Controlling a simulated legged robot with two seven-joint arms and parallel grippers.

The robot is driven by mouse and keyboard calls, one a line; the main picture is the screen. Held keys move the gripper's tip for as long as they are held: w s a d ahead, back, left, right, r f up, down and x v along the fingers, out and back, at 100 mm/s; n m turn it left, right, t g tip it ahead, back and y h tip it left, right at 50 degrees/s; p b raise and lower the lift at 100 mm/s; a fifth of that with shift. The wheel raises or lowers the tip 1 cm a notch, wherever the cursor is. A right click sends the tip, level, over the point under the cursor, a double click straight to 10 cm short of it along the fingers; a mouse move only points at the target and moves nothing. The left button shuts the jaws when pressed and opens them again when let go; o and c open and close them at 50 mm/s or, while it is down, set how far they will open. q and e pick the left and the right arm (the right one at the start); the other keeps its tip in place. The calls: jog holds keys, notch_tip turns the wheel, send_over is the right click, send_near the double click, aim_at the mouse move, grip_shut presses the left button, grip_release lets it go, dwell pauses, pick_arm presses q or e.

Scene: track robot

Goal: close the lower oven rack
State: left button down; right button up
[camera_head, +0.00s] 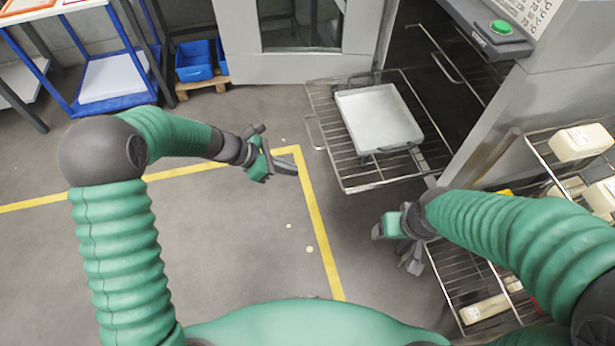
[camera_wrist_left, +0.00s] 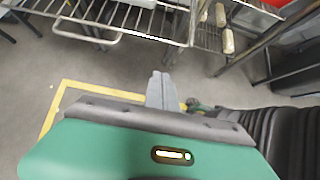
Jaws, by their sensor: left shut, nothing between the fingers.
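The lower oven rack (camera_head: 350,179) is a wire rack pulled out of the oven at the right. It carries a grey metal tray (camera_head: 379,117) with a handle at each end. The rack's front handle loop (camera_head: 314,132) faces left. My left gripper (camera_head: 285,166) is shut and empty, a little left of the rack and apart from it. In the left wrist view, its closed fingers (camera_wrist_left: 160,90) point toward the rack's wire edge (camera_wrist_left: 130,32), with a gap between.
The oven door (camera_head: 302,30) stands open at the back. Another wire rack (camera_head: 463,70) sits inside the oven. A wire shelf with pale boxes (camera_head: 582,142) stands at the right. Blue bins (camera_head: 194,62) sit at the back left. The floor at left is clear.

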pick_arm(q)
jog(key=w+d+f+b, duration=0.1)
jog(key=w+d+f, duration=0.1)
jog(key=d+f, duration=0.4)
jog(key=d, duration=0.4)
jog(key=shift+w+d+f+b, duration=0.2)
jog(key=shift+w+d+b, duration=0.1)
jog(key=shift+w+b, duration=0.1)
